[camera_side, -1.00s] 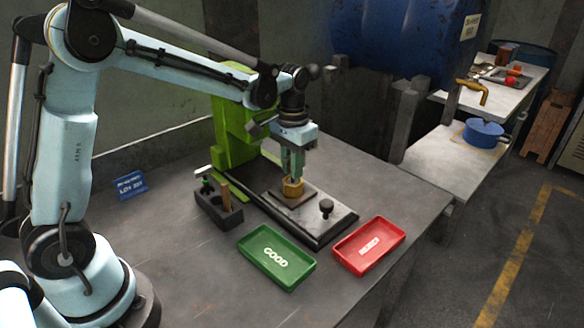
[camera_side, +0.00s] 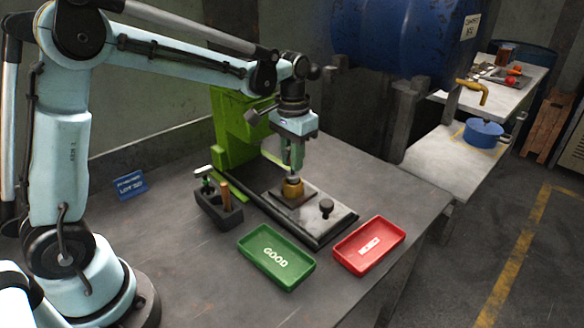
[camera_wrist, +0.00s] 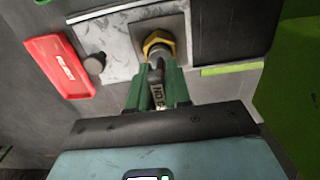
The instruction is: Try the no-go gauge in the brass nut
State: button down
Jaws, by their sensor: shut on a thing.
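The brass nut (camera_side: 293,190) sits on a small square plate on the press bed, and it also shows in the wrist view (camera_wrist: 151,38). My gripper (camera_side: 292,168) is upright right above it. In the wrist view my gripper (camera_wrist: 157,88) is shut on the no-go gauge (camera_wrist: 157,93), a grey shaft with partly hidden dark lettering on a pale label. The gauge's far end meets the nut's top. I cannot tell how far, if at all, it is inside the bore.
A dark rack (camera_side: 219,211) with a green-topped tool and a brown handle stands left of the press (camera_side: 232,125). A green GOOD tray (camera_side: 254,243) and a red tray (camera_side: 340,250) lie in front. A black knob (camera_side: 326,207) stands on the bed beside the nut.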

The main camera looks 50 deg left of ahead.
jog(key=shift+r, duration=0.3)
jog(key=shift+r, duration=0.25)
jog(key=shift+r, duration=0.1)
jog(key=shift+r, duration=2)
jog(key=shift+s, duration=0.1)
